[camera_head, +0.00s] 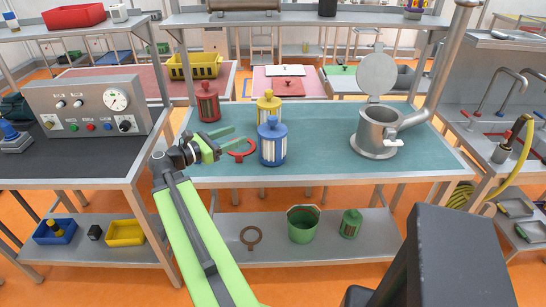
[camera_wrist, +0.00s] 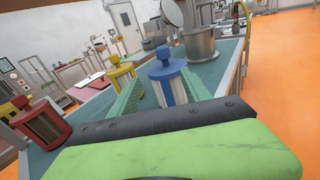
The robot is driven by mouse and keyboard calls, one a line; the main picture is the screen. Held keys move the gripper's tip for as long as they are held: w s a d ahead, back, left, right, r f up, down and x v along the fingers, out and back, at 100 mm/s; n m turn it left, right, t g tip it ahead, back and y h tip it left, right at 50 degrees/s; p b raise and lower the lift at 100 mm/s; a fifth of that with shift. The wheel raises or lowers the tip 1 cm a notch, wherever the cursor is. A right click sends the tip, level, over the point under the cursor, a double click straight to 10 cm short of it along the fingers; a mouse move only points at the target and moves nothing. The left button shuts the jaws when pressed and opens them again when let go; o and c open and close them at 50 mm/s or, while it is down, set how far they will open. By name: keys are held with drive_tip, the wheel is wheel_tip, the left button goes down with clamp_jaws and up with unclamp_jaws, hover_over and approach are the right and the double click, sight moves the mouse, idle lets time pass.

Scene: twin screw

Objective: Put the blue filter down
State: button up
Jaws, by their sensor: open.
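The blue filter (camera_head: 272,147) stands upright on the teal top of the middle bench (camera_head: 320,125), near its front edge. My gripper (camera_head: 238,143) is open and empty, just left of the filter in the head view. In the wrist view the blue filter (camera_wrist: 170,88) shows beyond and between my two green fingers (camera_wrist: 164,82), and a gap seems to lie between the fingertips and the filter. The filter's lower part is partly hidden there by my gripper.
A yellow filter (camera_head: 268,106) stands just behind the blue one, and a red filter (camera_head: 208,103) stands back left. A red ring-shaped part (camera_head: 241,151) lies near my fingers. An open metal housing (camera_head: 376,135) with a raised lid stands right. Teal surface between is clear.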

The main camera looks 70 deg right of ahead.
drive_tip(key=s, duration=0.1)
approach(278, 127)
drive_tip(key=d+r, duration=0.1)
drive_tip(key=s+d+r, duration=0.2)
drive_tip(key=d, duration=0.1)
drive_tip(key=shift+d+r, duration=0.1)
drive_tip(key=shift+r, duration=0.2)
drive_tip(key=shift+s+x, duration=0.25)
drive_tip(key=shift+x, duration=2.45)
drive_tip(key=shift+a, duration=0.2)
clamp_jaws()
